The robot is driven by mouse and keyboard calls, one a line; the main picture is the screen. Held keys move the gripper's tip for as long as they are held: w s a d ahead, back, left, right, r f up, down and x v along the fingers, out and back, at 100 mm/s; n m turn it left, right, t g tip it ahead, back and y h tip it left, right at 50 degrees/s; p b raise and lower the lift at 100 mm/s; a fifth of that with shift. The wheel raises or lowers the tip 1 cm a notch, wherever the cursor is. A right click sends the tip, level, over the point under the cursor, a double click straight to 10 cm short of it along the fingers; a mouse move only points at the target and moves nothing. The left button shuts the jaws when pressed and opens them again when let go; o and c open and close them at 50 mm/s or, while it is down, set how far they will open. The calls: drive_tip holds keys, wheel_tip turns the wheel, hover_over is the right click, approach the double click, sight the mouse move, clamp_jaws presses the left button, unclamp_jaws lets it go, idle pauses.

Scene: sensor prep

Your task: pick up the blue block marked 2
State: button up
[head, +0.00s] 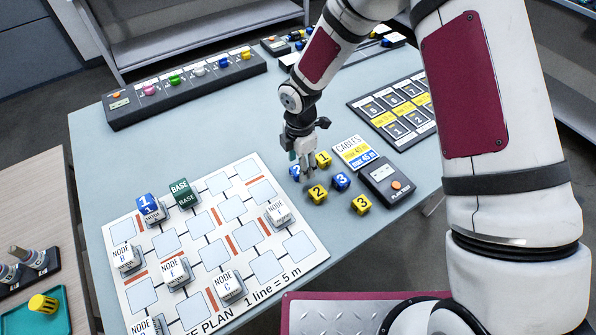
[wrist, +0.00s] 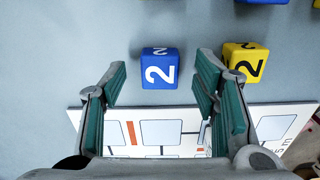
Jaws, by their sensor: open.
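The blue block marked 2 (wrist: 160,69) sits on the table in the wrist view, just beyond and between my open fingertips. In the head view the blue block (head: 295,172) shows only in part, behind my gripper (head: 304,170). In the wrist view my gripper (wrist: 160,85) has its green-padded fingers spread apart, with nothing between the pads. A yellow block marked 2 (wrist: 245,62) stands to the right of the blue one, close to the right finger.
Near my gripper stand a yellow 1 block (head: 323,159), a blue 3 block (head: 341,181) and a yellow 3 block (head: 361,204). The site plan board (head: 130,230) lies to the left with node blocks. A cables card (head: 355,151) and a dark device (head: 386,183) lie right.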

drive_tip(key=shift+f, duration=0.6)
drive_tip(key=c, duration=1.1)
drive_tip(key=shift+r, duration=0.1)
